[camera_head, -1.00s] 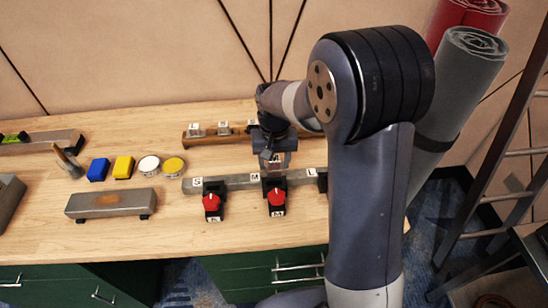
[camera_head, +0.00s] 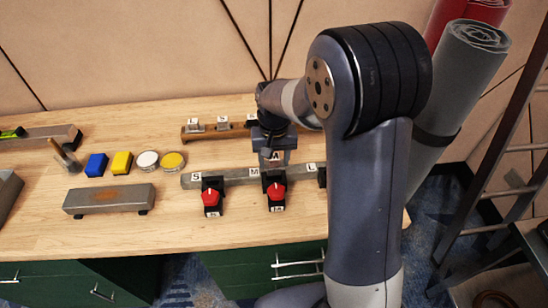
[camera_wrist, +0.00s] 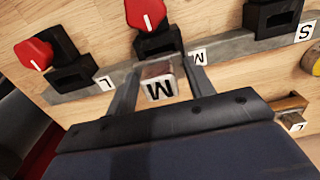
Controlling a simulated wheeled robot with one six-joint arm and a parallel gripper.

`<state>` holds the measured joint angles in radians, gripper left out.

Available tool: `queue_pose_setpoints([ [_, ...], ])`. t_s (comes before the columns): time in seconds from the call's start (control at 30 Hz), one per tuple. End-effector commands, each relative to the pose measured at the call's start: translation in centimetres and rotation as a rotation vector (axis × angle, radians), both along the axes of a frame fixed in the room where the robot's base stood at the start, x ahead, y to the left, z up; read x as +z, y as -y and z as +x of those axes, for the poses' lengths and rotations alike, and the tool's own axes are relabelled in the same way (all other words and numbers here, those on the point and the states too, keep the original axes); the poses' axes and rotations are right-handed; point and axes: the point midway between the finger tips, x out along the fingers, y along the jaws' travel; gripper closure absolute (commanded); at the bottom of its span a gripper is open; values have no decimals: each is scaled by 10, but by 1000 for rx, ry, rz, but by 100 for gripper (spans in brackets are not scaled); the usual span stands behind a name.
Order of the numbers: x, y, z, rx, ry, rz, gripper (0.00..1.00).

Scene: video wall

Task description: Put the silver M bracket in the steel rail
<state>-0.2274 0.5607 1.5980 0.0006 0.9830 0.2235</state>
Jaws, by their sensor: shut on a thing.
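My gripper (camera_head: 274,160) is shut on the silver M bracket (camera_wrist: 160,86), a small block with a white M label, which sits between the two fingers in the wrist view. The steel rail (camera_head: 232,180) lies on the bench, with S, M and L labels and black clamps with red knobs. The bracket is over or just behind the rail at the M clamp (camera_head: 274,188); the wrist view shows this clamp (camera_wrist: 158,40) just beyond the bracket. I cannot tell whether bracket and rail touch. My arm hides the rail's right end in the head view.
A wooden rail (camera_head: 205,134) with labelled brackets stands behind. To the left are a grey block (camera_head: 110,199), blue (camera_head: 96,165) and yellow (camera_head: 121,163) blocks, and two round tins (camera_head: 160,160). The bench front is clear.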

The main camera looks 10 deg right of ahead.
Motion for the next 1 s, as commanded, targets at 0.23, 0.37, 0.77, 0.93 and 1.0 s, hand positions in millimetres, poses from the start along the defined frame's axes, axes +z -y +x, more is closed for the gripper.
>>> queue_pose_setpoints([
  [0.23, -3, 0, 0, 0, 1, 0, 79],
  [0.37, -6, 0, 0, 0, 1, 0, 79],
  [0.77, -6, 0, 0, 0, 1, 0, 79],
  [0.93, -8, 0, 0, 0, 1, 0, 79],
  [1.0, -10, 0, 0, 0, 1, 0, 79],
])
